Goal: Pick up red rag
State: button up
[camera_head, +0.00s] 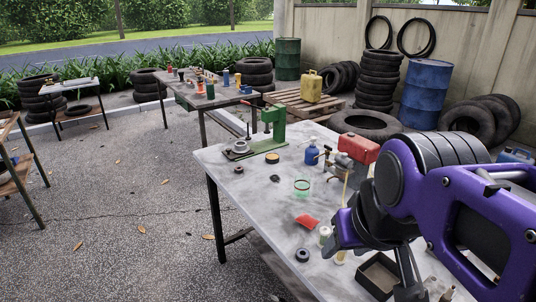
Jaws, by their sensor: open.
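A small flat red piece, which looks like the red rag (307,221), lies on the grey worktable (235,190), near the table's left edge. My purple and black arm reaches in from the right over the table. My gripper (405,280) is at the arm's lower end, to the right of the rag and nearer the camera. It is open and apart from the rag. The arm partly hides the gripper, so its fingers are hard to make out. The arm also covers the table's right part.
Around the rag are a green-rimmed glass (302,187), a pale jar (325,234) and a black ring (302,255). An open dark box (378,275) is near my gripper. A red box (358,149), blue bottle (312,152) and green press (270,130) stand farther back.

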aim_at(305, 219)
jog(key=i+j, duration=0.85)
jog(key=j, duration=0.3)
jog(key=i+j+z, duration=0.3)
jog(key=i+j, duration=0.15)
jog(key=j, duration=0.25)
